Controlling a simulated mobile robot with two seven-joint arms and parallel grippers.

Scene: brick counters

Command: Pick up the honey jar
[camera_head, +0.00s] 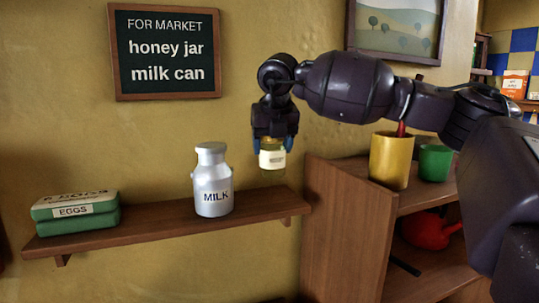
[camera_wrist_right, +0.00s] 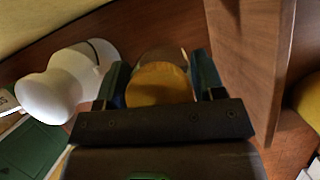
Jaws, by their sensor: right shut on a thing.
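The honey jar (camera_head: 272,157) is a small glass jar with a pale label, near the right end of the wall shelf. My right gripper (camera_head: 275,143) comes down from above and is shut on the jar's upper part. The jar hangs upright, and its base looks a little above the shelf board, though the gap is hard to judge. In the right wrist view the jar's round amber lid (camera_wrist_right: 160,84) sits between the two fingers (camera_wrist_right: 160,88). My left gripper is in neither view.
On the wall shelf (camera_head: 130,234), a milk can (camera_head: 212,185) stands left of the jar and a green egg carton (camera_head: 75,214) lies at the left end. A wooden cabinet (camera_head: 330,230) with a yellow mug (camera_head: 391,160) and green cup (camera_head: 435,162) rises close on the right.

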